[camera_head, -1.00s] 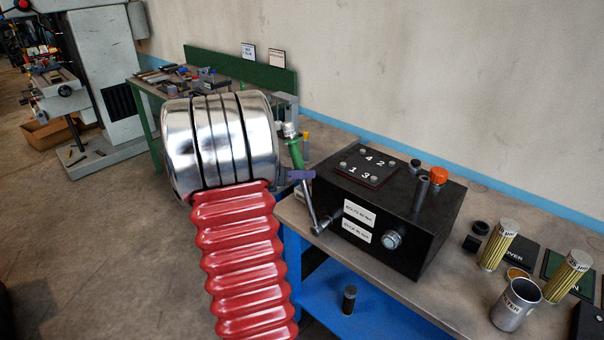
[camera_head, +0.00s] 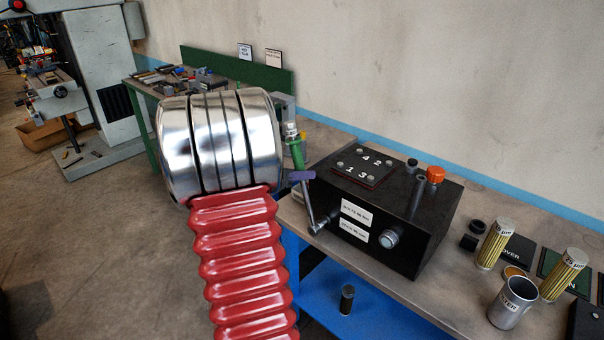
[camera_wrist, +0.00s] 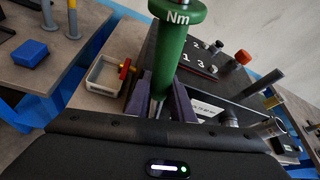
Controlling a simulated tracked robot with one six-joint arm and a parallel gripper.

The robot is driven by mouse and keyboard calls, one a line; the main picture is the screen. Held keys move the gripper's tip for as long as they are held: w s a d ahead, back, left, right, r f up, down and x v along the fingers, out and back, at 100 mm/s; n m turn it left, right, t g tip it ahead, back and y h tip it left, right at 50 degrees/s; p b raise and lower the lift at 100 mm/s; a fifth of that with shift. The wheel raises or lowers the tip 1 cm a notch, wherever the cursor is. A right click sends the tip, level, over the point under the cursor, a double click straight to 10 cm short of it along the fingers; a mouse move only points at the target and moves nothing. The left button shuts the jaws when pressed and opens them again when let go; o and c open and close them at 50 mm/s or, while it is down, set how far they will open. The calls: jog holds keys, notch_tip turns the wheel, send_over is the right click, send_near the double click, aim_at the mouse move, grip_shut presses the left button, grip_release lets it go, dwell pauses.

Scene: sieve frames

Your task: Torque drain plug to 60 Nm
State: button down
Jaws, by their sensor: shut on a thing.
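My gripper (camera_head: 300,177), with purple fingers, is shut on a torque wrench with a green handle (camera_head: 297,154). The wrench stands tilted, handle up. Its lower end meets the lower left front of the black housing (camera_head: 418,232). The drain plug cannot be made out there; the wrench head seems to cover it. A silver round fitting (camera_head: 388,239) sits farther right on the housing front. Two white labels are there, their print hard to read.
The housing stands on a workbench (camera_head: 448,283). Yellow filters (camera_head: 494,243), a metal cup (camera_head: 513,302) and small dark parts lie to its right. An orange cap (camera_head: 435,174) tops the housing. A shallow tray (camera_wrist: 104,74) and red knob (camera_wrist: 125,68) are close left of my fingers.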

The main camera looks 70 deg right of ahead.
jog(key=shift+s+a+r+m+t, duration=0.15)
jog(key=shift+s+a+m, duration=0.05)
jog(key=shift+s, duration=0.3)
jog(key=shift+s+a+r+m+t, duration=0.15)
jog(key=shift+s+m+t, duration=0.05)
jog(key=shift+s, duration=0.3)
jog(key=shift+s+a+r+m+t, duration=0.15)
jog(key=shift+s+a+m, duration=0.05)
jog(key=shift+s, duration=0.3)
dwell(0.8)
jog(key=shift+s+a+m+t+h, duration=0.15)
jog(key=shift+s+a+m+t, duration=0.1)
jog(key=shift+s, duration=0.3)
jog(key=shift+s+a+m+t+h, duration=0.2)
jog(key=shift+s+a+m, duration=0.1)
jog(key=shift+s, duration=0.3)
jog(key=shift+s+a+m+t+h, duration=0.15)
jog(key=shift+s+a+m, duration=0.1)
jog(key=shift+s, duration=0.3)
dwell(0.9)
jog(key=shift+w+d+n, duration=0.3)
jog(key=shift+w, duration=0.3)
jog(key=shift+a, duration=0.15)
dwell(0.5)
jog(key=shift+w+a, duration=0.35)
jog(key=shift+a, duration=0.35)
jog(key=shift+w+a, duration=0.3)
jog(key=shift+a, duration=0.45)
jog(key=shift+w+a, duration=0.35)
jog(key=shift+a, duration=0.35)
